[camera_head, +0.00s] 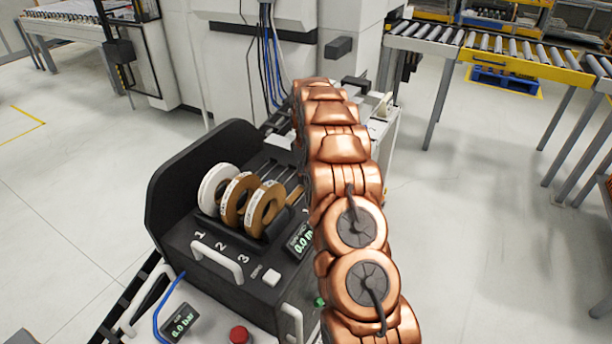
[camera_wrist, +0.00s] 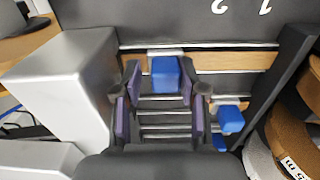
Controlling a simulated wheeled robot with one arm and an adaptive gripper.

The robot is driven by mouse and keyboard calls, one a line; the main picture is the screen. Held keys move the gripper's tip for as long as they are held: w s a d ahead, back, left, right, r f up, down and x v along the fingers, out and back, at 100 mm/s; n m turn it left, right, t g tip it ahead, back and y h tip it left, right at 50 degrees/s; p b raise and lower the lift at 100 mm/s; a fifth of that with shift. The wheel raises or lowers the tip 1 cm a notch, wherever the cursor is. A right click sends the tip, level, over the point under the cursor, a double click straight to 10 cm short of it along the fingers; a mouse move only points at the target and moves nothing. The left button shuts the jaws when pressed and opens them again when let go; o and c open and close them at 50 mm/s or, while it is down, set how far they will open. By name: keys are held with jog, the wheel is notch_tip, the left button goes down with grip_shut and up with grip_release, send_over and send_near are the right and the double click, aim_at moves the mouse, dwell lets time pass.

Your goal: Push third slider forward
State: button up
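In the wrist view my gripper (camera_wrist: 163,88) is open, with its purple-padded fingers apart. A blue slider block (camera_wrist: 165,74) on a light grey carrier shows between the fingers, with a gap on both sides in the picture. I cannot tell whether the fingers are level with it. Another blue slider block (camera_wrist: 230,119) sits to the right of the fingers, and part of a further blue piece (camera_wrist: 218,141) shows below it. No number can be read directly beside the sliders. In the head view my copper arm hides the gripper and the sliders.
The black machine (camera_head: 205,240) holds three edge-band rolls (camera_head: 242,198) beside the numbers 1, 2 and 3. In the wrist view a silver block (camera_wrist: 65,85) stands close left of the fingers. A black wall (camera_wrist: 290,80) and brown rolls (camera_wrist: 300,120) are at right.

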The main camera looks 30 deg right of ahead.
jog(key=shift+r, duration=0.1)
notch_tip(320, 180, up, 12)
dwell(0.8)
jog(key=shift+a, duration=0.1)
dwell(0.3)
